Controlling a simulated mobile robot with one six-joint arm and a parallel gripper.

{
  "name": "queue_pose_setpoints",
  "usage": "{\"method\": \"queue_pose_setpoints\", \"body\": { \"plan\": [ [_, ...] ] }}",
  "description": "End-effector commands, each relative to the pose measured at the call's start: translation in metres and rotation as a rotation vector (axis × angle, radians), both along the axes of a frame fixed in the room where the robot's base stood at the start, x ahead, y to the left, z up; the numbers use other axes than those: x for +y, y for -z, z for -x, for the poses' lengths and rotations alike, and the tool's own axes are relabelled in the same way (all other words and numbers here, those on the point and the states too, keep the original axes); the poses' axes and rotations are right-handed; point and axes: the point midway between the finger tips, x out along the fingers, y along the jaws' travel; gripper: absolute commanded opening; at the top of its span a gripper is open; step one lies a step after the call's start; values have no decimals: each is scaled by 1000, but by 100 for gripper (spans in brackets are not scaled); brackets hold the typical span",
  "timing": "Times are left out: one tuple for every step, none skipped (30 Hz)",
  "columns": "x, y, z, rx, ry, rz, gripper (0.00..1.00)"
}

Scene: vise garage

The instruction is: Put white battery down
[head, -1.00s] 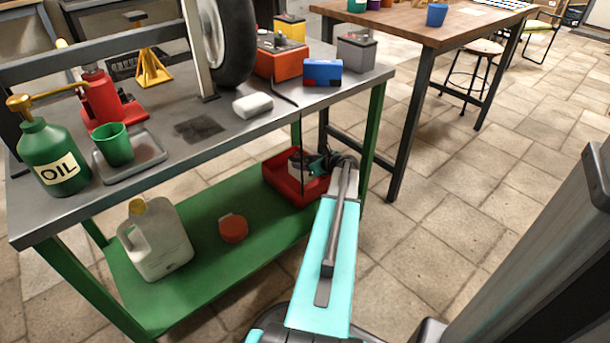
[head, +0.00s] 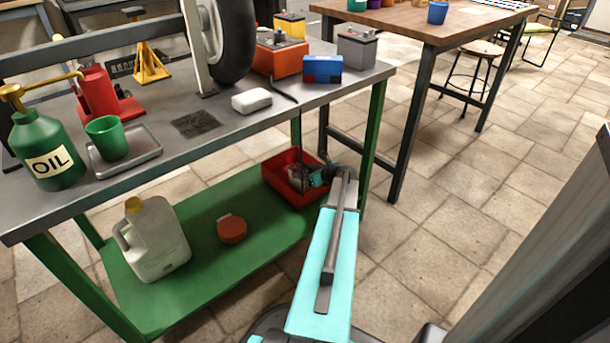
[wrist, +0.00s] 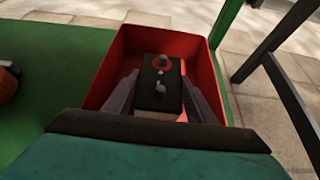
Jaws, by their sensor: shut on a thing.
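The white battery (wrist: 160,88) shows its black top, with a red-ringed terminal and a grey one, in the wrist view. My gripper (wrist: 161,80) is shut on it, one finger on each side. Both are inside the red bin (wrist: 121,60), and the battery looks upright. In the head view the battery (head: 299,172) is small and partly hidden by my gripper (head: 312,176) and the bin (head: 276,184). I cannot tell whether the battery touches the bin floor.
The red bin stands at the right end of the green lower shelf (head: 190,265). A pale jug (head: 158,242) and an orange-red round container (head: 232,229) stand left of it. The grey tabletop (head: 235,130) is above, and a green leg (head: 374,130) is close right.

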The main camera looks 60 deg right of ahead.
Motion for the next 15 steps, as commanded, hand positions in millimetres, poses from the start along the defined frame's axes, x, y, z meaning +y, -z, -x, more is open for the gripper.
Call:
{"method": "queue_pose_setpoints", "body": {
  "plan": [
    [-1,0,0,-4,1,1,0],
    [-1,0,0,-4,1,1,0],
    [-1,-1,0,-4,1,1,0],
    [-1,-1,0,-4,1,1,0],
    [-1,-1,0,-4,1,1,0],
    [-1,-1,0,-4,1,1,0],
    [-1,-1,0,-4,1,1,0],
    [-1,-1,0,-4,1,1,0],
    [-1,-1,0,-4,1,1,0],
    [-1,-1,0,-4,1,1,0],
    [-1,-1,0,-4,1,1,0],
    [-1,0,0,-4,1,1,0],
    [-1,0,0,-4,1,1,0],
    [-1,1,0,-4,1,1,0],
    [0,4,0,-1,0,0,52]
  ]
}}
